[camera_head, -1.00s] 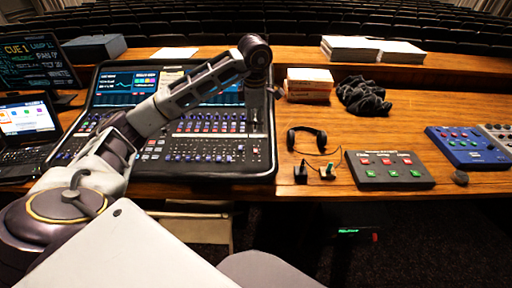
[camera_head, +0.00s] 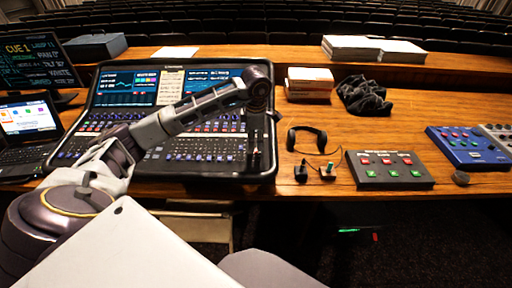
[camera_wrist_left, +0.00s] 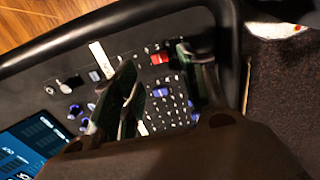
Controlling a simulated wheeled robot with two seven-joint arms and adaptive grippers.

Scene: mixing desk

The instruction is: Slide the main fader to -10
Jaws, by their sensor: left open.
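The mixing console (camera_head: 275,165) stands at the left of the desk, with lit screens at its back and rows of knobs and faders in front. My left gripper (camera_head: 254,158) points down over the console's front right part, beside its right rim. It is open and empty, with its two fingers apart in the left wrist view (camera_wrist_left: 160,78). Below it there are several small keys, a red button (camera_wrist_left: 160,58) and a white strip (camera_wrist_left: 102,60). I cannot single out the main fader or read its scale; the fingers cover part of the panel. My right gripper is out of view.
A headset (camera_head: 306,138) and two small black items lie right of the console. Further right are a button box (camera_head: 390,170) and a blue box (camera_head: 466,148). A laptop (camera_head: 28,120) stands at the left. Bare wood lies right of the headset.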

